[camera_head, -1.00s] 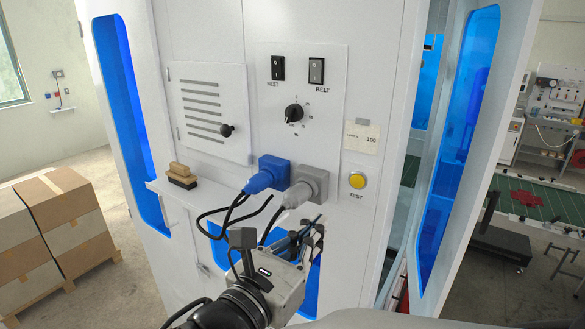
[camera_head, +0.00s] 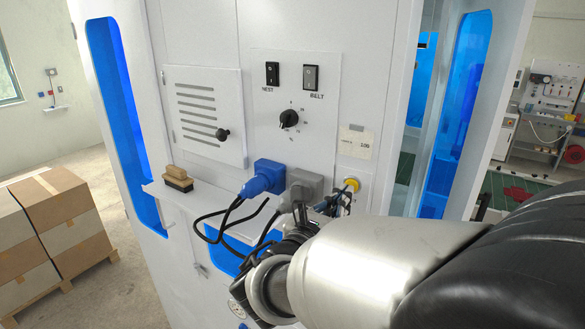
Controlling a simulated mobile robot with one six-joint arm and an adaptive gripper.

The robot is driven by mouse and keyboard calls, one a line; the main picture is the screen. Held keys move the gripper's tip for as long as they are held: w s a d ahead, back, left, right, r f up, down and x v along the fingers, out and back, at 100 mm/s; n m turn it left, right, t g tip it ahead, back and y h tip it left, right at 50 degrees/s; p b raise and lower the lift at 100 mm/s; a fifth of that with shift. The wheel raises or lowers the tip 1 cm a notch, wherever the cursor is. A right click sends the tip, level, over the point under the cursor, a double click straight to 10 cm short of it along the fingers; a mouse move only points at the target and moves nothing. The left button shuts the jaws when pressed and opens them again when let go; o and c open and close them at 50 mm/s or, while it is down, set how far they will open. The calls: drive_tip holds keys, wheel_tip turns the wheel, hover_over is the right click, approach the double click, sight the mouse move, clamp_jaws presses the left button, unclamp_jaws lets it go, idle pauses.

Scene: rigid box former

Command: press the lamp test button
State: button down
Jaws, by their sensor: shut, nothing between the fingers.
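The yellow lamp test button (camera_head: 351,184) sits on the white panel, right of the grey plug. Its lower part and its TEST label are hidden by my gripper. My gripper (camera_head: 340,203) is shut and empty, with its fingertips at or just in front of the button's lower edge. I cannot tell whether they touch it. My arm covers the lower right of the view.
A blue plug (camera_head: 264,177) and a grey plug (camera_head: 304,187) with dark cables stand left of the button. Above are two black switches and a rotary knob (camera_head: 289,118). A brush (camera_head: 177,178) lies on the ledge. Cartons (camera_head: 65,205) stand at left.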

drive_tip(key=shift+w+d, duration=0.2)
drive_tip(key=shift+w, duration=0.1)
drive_tip(key=shift+w+d+r+b, duration=0.1)
drive_tip(key=shift+w+d+b, duration=0.25)
drive_tip(key=shift+w, duration=0.1)
